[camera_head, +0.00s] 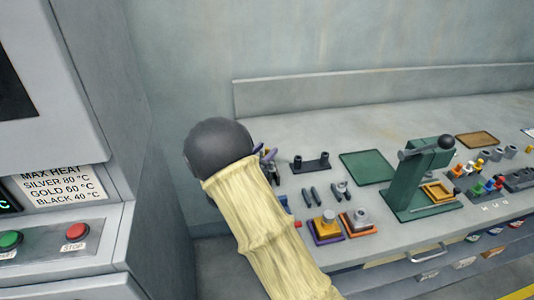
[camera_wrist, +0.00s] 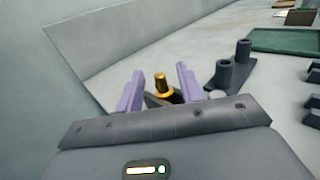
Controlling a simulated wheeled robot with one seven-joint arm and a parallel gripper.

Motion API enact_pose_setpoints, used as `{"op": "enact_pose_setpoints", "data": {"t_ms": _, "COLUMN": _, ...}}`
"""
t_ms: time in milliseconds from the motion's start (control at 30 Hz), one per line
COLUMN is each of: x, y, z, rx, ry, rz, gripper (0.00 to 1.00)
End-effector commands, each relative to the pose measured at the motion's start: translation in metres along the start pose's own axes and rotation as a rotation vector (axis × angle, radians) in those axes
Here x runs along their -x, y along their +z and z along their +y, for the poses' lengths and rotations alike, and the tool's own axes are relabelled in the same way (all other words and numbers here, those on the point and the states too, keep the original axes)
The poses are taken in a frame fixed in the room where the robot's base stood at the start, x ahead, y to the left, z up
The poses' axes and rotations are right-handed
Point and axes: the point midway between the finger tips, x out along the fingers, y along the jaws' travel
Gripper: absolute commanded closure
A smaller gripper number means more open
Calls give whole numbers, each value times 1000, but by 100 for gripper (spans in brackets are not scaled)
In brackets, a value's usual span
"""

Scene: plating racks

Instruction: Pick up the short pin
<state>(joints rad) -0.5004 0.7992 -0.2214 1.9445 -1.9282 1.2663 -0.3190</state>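My gripper (camera_wrist: 158,78) has its two purple fingers spread apart in the wrist view. A gold, collared pin-like piece (camera_wrist: 161,84) shows between the fingers, with a gap on each side. It stands at a dark block (camera_wrist: 168,98), partly hidden by my gripper body. In the head view my gripper (camera_head: 264,151) is mostly covered by my arm at the bench's left end. I cannot tell which piece is the short pin.
A dark two-post holder (camera_head: 310,163) stands just right of my gripper; it also shows in the wrist view (camera_wrist: 229,75). Beyond are a green mat (camera_head: 366,167) and a green lever press (camera_head: 411,187). The bench's back is clear.

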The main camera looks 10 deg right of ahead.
Motion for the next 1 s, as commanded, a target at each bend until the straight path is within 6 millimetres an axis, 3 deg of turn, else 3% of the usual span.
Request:
{"op": "enact_pose_setpoints", "data": {"t_ms": 500, "x": 0, "y": 0, "z": 0, "rx": 0, "ry": 1, "rz": 1, "gripper": 62}}
{"op": "enact_pose_setpoints", "data": {"t_ms": 700, "x": 0, "y": 0, "z": 0, "rx": 0, "ry": 1, "rz": 1, "gripper": 100}}
{"op": "enact_pose_setpoints", "data": {"t_ms": 1000, "x": 0, "y": 0, "z": 0, "rx": 0, "ry": 1, "rz": 0, "gripper": 100}}
